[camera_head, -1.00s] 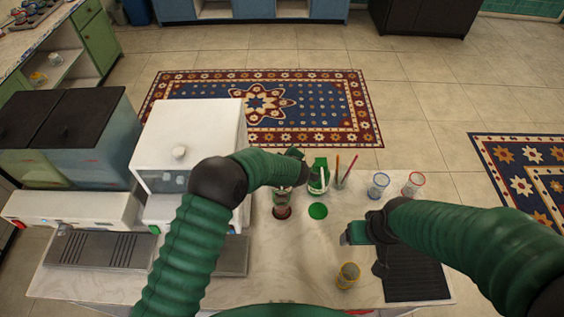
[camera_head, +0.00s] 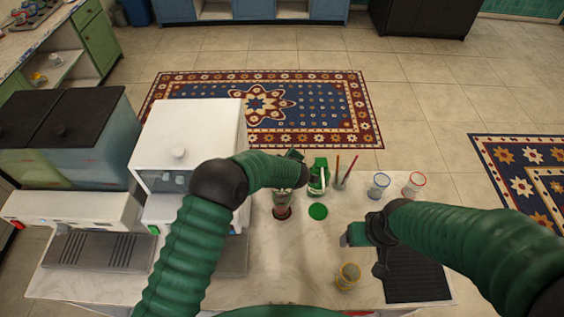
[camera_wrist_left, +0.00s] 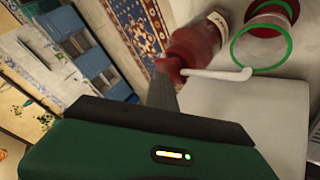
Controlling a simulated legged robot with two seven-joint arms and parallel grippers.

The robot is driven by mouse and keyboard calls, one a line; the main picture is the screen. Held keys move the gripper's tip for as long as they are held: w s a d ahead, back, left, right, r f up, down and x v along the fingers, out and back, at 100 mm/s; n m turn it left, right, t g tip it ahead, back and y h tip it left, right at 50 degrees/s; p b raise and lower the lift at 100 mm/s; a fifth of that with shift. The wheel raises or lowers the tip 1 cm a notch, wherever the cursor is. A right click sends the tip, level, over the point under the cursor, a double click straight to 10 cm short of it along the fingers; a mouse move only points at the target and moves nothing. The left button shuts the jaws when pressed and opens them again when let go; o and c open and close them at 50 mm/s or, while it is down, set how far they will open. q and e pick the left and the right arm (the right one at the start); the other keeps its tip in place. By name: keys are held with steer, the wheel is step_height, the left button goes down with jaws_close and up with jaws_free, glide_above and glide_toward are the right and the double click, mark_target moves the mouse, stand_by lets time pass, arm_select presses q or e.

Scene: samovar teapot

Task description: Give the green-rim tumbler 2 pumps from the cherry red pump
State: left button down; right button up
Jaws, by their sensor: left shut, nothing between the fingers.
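The cherry red pump (camera_wrist_left: 195,42) shows in the left wrist view as a red bottle with a red head and a white spout. The green-rim tumbler (camera_wrist_left: 236,50) is clear and stands under the spout's end, on a red disc. In the head view the tumbler (camera_head: 281,199) is just beyond my left forearm, which hides the red pump. My left gripper (camera_wrist_left: 162,92) is shut and empty, its fingertips right at the pump's head; I cannot tell if they touch. My right gripper (camera_head: 350,236) hangs over the counter's right part; its jaws are unclear.
A green pump (camera_head: 317,177) stands right of the tumbler, with a green disc (camera_head: 318,211) before it. Stirring sticks (camera_head: 344,172), a blue-rim tumbler (camera_head: 378,185), a red-rim tumbler (camera_head: 413,185) and a yellow-rim tumbler (camera_head: 347,276) stand farther right. A white machine (camera_head: 188,140) is left.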

arm_select(q)
steer(key=shift+s+f, duration=0.1)
steer(key=shift+r+p, duration=1.3)
step_height(320, 180, up, 5)
steer(key=p, duration=0.4)
steer(key=shift+w, duration=0.2)
steer(key=shift+s, duration=0.1)
